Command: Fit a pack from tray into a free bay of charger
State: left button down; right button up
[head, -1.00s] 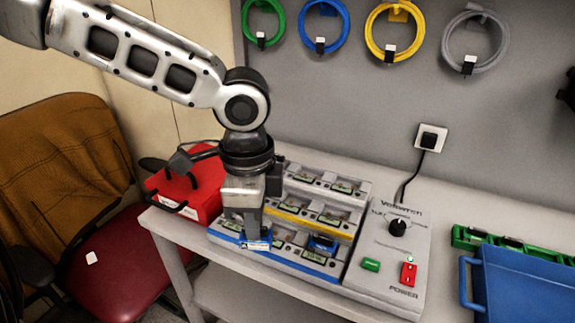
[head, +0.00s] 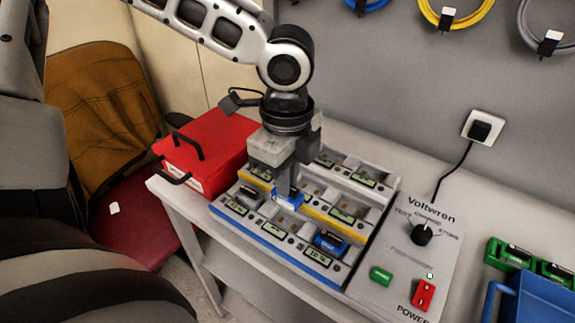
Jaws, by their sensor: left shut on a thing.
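My left gripper (head: 286,187) reaches down over the charger (head: 392,262) and is shut on a blue pack (head: 289,201). The pack is at the middle, yellow-edged row of bays; I cannot tell whether it touches the charger. A pack with a blue top (head: 331,241) sits in the right bay of the front, blue-edged row. A dark shape fills part of the front left bay (head: 246,196). The gripper hides part of the middle and back rows. A blue tray (head: 540,305) is cut off at the lower right. My right gripper is not in view.
A red box (head: 208,150) with a black handle stands close to the charger's left. The charger's panel has a black knob (head: 422,234), a green button (head: 381,276) and a red switch (head: 424,294). Green holders (head: 513,256) stand behind the tray. A cable runs to a wall socket (head: 483,129).

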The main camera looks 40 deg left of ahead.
aim_at(287, 201)
pick_arm(q)
jog(key=shift+f, duration=0.95)
jog(key=shift+f+b, duration=0.8)
jog(key=shift+f, duration=0.65)
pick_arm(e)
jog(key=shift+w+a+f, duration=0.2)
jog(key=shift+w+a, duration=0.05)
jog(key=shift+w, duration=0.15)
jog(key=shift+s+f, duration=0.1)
pick_arm(q)
jog(key=shift+f, duration=0.35)
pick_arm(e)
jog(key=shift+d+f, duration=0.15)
pick_arm(q)
jog(key=c, duration=1.5)
grip_release()
jog(key=shift+o, duration=0.5)
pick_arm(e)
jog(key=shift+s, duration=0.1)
